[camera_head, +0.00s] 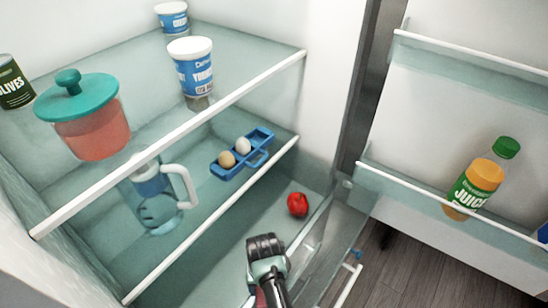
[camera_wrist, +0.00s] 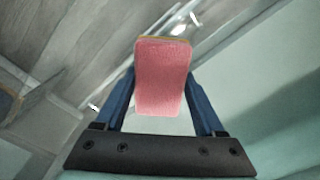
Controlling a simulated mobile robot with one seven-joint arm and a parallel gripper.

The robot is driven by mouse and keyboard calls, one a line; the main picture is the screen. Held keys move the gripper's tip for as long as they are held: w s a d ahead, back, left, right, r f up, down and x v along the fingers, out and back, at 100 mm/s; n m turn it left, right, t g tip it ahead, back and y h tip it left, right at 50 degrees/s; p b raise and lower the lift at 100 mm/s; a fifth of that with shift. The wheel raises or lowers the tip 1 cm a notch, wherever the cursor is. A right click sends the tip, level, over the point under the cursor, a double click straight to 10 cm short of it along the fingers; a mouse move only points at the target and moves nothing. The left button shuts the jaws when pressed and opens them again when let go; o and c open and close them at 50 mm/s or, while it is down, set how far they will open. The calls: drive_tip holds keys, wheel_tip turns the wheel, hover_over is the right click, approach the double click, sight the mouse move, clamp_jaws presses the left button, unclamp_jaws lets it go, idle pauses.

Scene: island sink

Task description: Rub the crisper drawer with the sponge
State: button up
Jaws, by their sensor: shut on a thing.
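My gripper (camera_wrist: 162,100) is shut on the sponge (camera_wrist: 162,72), a pink block with a thin yellow edge, held between its two blue fingers. In the head view my gripper (camera_head: 262,290) points down over the crisper drawer (camera_head: 325,262) at the bottom of the fridge, and only a sliver of pink shows beside it. The drawer is clear and appears pulled out, with a red round item (camera_head: 298,204) in it. I cannot tell whether the sponge touches the drawer.
Glass shelves above the drawer hold a teal-lidded container (camera_head: 92,135), a yogurt tub (camera_head: 190,68), a jug (camera_head: 160,200) and a blue egg holder (camera_head: 243,155). The open fridge door at right carries a juice bottle (camera_head: 475,188). Wood floor (camera_head: 400,275) lies below.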

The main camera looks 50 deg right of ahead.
drive_tip(key=shift+d, duration=0.35)
wheel_tip(320, 180, up, 4)
drive_tip(key=p, duration=0.3)
drive_tip(key=shift+a+r, duration=0.1)
drive_tip(key=shift+r, duration=0.1)
drive_tip(key=shift+r+p, duration=1.85)
drive_tip(key=shift+p, duration=0.1)
